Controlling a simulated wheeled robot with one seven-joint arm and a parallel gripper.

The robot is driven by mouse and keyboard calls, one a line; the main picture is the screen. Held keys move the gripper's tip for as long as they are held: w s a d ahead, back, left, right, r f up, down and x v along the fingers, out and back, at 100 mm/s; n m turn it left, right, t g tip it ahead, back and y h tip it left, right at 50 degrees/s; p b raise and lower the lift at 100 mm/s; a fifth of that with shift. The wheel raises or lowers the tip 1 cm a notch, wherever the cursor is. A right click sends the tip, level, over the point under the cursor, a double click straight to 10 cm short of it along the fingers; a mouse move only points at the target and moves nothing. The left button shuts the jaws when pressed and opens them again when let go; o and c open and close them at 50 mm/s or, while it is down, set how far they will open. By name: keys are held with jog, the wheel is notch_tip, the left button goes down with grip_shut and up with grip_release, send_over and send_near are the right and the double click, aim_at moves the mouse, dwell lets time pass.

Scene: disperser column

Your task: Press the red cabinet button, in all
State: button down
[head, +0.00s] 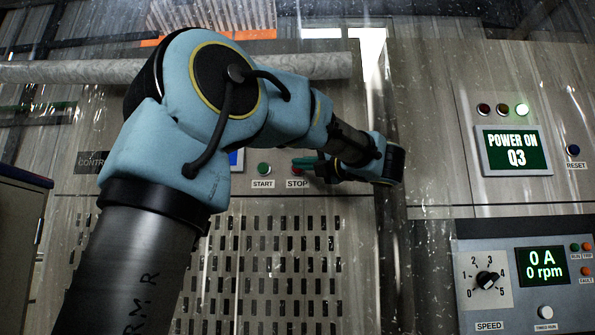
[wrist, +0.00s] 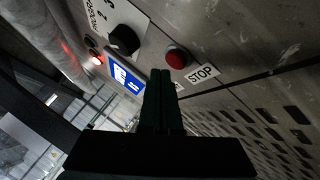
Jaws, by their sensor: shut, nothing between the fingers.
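The red button (wrist: 177,58) above a STOP label (wrist: 203,74) sits on the grey cabinet face. In the wrist view my gripper's tips (wrist: 160,73) lie just left of the red button. I cannot tell whether they touch it or the panel.
A green START button (head: 264,169) is left of the red one. A blue screen (wrist: 126,79) and black dial (wrist: 124,40) are close by. A perforated panel (head: 270,260) lies below. A drive panel (head: 525,275) and POWER ON display (head: 515,150) are at right.

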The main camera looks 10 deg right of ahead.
jog(key=s+b, duration=0.1)
jog(key=s, duration=0.1)
jog(key=s+a+b, duration=0.1)
jog(key=s+b, duration=0.1)
jog(key=s, duration=0.1)
dwell(0.5)
dwell(0.7)
